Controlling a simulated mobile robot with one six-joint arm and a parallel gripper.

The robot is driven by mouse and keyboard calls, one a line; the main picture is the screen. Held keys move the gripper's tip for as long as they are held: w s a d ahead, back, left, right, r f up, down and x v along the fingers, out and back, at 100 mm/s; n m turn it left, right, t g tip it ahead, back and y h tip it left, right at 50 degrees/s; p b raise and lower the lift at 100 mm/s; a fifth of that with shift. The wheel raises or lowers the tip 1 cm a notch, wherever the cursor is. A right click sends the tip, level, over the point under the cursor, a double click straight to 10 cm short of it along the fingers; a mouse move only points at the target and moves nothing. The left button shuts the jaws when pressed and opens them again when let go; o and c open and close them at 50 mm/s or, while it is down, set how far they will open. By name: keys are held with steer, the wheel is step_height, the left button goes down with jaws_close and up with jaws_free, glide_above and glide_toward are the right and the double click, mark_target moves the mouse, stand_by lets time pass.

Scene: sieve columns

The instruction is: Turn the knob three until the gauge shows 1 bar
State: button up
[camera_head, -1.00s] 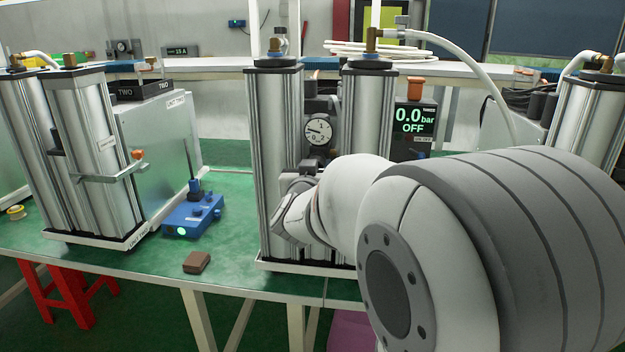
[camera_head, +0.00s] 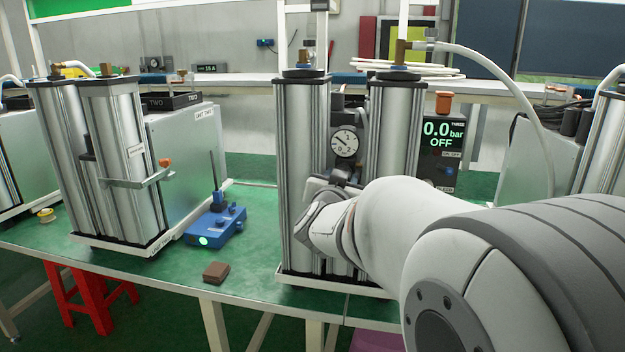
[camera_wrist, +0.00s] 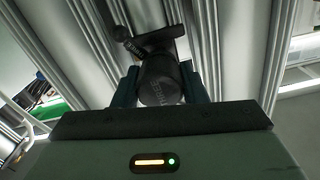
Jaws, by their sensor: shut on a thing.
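The round gauge (camera_head: 345,143) sits between the two silver columns of unit three in the head view. Its dark needle slants to the upper left, a little short of the 1 at the top, as far as the small dial can be read. The dark knob (camera_wrist: 160,80), with THREE lettered on it, is between my gripper's two fingers in the wrist view. My gripper (camera_wrist: 160,92) is shut on this knob. In the head view my wrist is in front of the columns below the gauge, and the knob is hidden.
A display (camera_head: 441,140) marked THREE reads 0.0 bar OFF right of the columns. A blue box (camera_head: 214,228) with knobs and a brown block (camera_head: 216,272) lie on the green bench to the left. Unit two's columns (camera_head: 122,160) stand farther left.

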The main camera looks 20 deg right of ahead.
steer(key=o, duration=1)
steer(key=shift+w, duration=0.1)
steer(key=shift+c, duration=0.2)
steer(key=v, duration=0.7)
steer(key=shift+s+a+p, duration=0.25)
steer(key=shift+s+p, duration=0.05)
steer(key=shift+s, duration=0.05)
steer(key=shift+f, duration=0.1)
